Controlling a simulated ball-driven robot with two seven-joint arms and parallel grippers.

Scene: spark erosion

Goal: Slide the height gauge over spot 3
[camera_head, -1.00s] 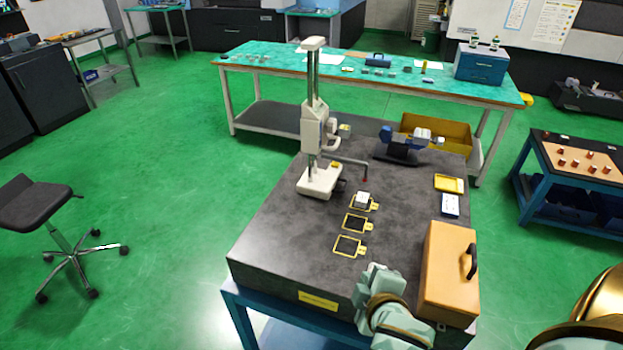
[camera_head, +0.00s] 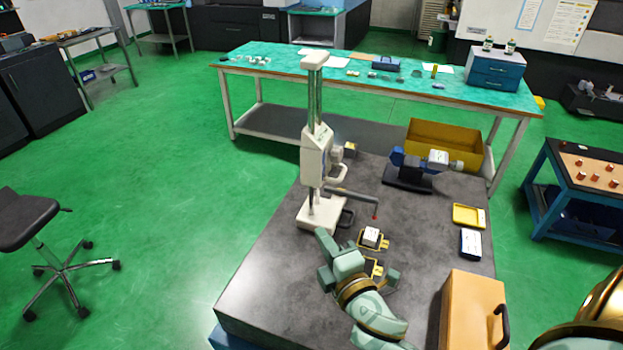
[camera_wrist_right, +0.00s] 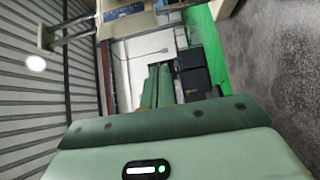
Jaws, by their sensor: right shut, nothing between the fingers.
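The height gauge (camera_head: 316,160) stands upright on the dark granite plate (camera_head: 270,285), its pale base (camera_head: 318,214) at the plate's left edge. Its arm reaches right, with a red tip above the plate. Part of the gauge also shows sideways at the top of the right wrist view (camera_wrist_right: 125,20). A yellow-framed spot (camera_head: 384,244) holds a white-topped block (camera_head: 372,236). A nearer spot (camera_head: 375,268) is partly covered by my right gripper; the third is hidden. My right gripper (camera_head: 325,262) is shut and empty, just in front of the gauge's base; contact cannot be told.
A blue instrument (camera_head: 410,172), a yellow tray (camera_head: 467,215) and a white-and-blue box (camera_head: 470,243) sit on the plate's right side. An orange case (camera_head: 470,310) stands at the front right. A green-topped bench (camera_head: 300,70) is behind. The plate's front left is clear.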

